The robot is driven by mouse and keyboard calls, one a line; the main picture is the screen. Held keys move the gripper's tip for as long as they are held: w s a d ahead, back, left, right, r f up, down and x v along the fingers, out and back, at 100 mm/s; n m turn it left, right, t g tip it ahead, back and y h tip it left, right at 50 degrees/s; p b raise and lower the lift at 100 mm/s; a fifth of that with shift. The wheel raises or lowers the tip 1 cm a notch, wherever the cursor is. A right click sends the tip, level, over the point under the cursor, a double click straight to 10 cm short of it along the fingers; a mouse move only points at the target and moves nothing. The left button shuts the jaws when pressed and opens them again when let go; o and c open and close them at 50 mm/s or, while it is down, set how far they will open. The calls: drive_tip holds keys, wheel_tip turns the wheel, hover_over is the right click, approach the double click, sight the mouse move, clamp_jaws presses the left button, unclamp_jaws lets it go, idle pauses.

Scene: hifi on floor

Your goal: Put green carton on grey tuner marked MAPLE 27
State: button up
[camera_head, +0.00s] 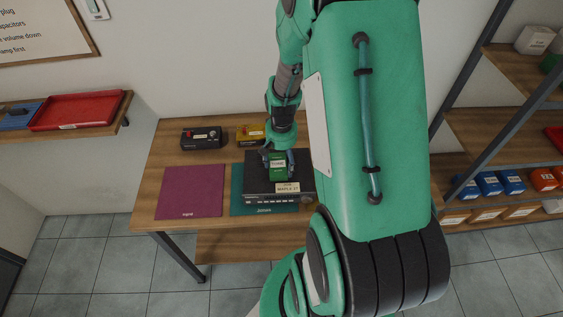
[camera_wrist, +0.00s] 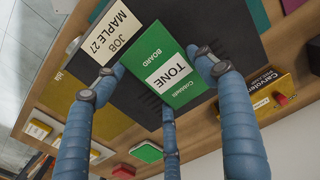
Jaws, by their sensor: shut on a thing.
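The green carton (camera_head: 278,174), labelled TONE BOARD in the wrist view (camera_wrist: 187,92), is between the fingers of my gripper (camera_head: 278,160). The blue fingers also show in the wrist view (camera_wrist: 157,72), shut on the carton's sides. The dark grey tuner (camera_head: 256,184) lies under the carton, with its cream JOB MAPLE 27 label at the front edge; its dark top also shows in the wrist view (camera_wrist: 205,27). The carton is over the tuner's top, behind the label. I cannot tell whether it touches the top or hangs just above it.
The tuner stands on a teal mat (camera_head: 237,203) on the wooden table (camera_head: 160,160). A purple mat (camera_head: 190,190) lies empty to the left. A black unit (camera_head: 201,138) and a yellow unit (camera_head: 248,134) stand behind. Shelving with boxes is at right.

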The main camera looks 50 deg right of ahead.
sight(281, 164)
drive_tip(key=shift+f, duration=0.1)
drive_tip(key=o, duration=1.2)
wheel_tip(281, 164, up, 12)
idle(0.8)
